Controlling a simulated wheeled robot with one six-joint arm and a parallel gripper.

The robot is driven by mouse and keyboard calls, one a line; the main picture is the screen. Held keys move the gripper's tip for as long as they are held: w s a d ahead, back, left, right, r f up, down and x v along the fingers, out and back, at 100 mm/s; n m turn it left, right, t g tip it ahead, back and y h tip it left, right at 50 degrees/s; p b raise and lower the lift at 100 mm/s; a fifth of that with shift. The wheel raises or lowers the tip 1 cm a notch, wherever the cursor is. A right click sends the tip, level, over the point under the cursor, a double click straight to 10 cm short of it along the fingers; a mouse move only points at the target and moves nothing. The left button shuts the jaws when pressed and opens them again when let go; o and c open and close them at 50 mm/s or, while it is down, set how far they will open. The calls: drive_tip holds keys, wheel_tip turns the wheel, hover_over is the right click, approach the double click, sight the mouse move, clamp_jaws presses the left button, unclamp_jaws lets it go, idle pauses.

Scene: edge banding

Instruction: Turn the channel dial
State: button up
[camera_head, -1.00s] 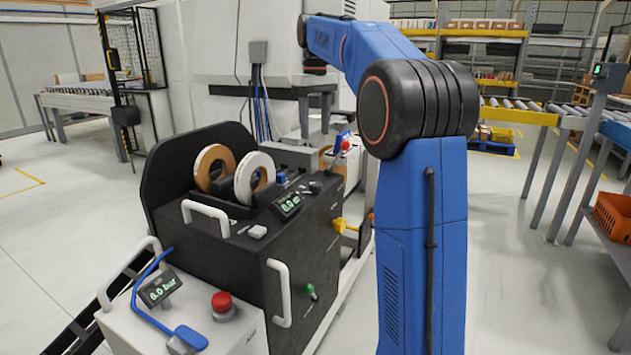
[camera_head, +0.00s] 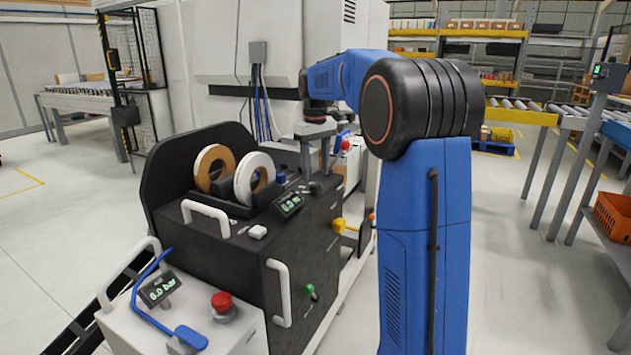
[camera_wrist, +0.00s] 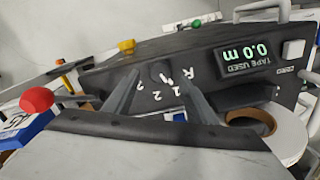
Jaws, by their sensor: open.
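The channel dial (camera_wrist: 160,72) is a small dark round knob on the black machine's sloping top. White marks, among them R, 1 and 2, stand around it in the wrist view. In the head view the dial (camera_head: 315,187) shows just below my gripper (camera_head: 316,168). My gripper (camera_wrist: 158,70) points down at the panel with its two grey fingers apart, one on each side of the dial. No object is held. Whether the fingers touch the knob cannot be told.
A tape display (camera_wrist: 243,58) reading 0.0 m and a white button (camera_wrist: 293,50) sit beside the dial. Two tape rolls (camera_head: 253,178) stand close by. A red button (camera_wrist: 37,100), a yellow knob (camera_wrist: 126,46) and a white handle (camera_head: 206,215) are also near.

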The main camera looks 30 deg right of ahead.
sight(315, 184)
drive_tip(key=shift+f, duration=2)
drive_tip(key=c, duration=1)
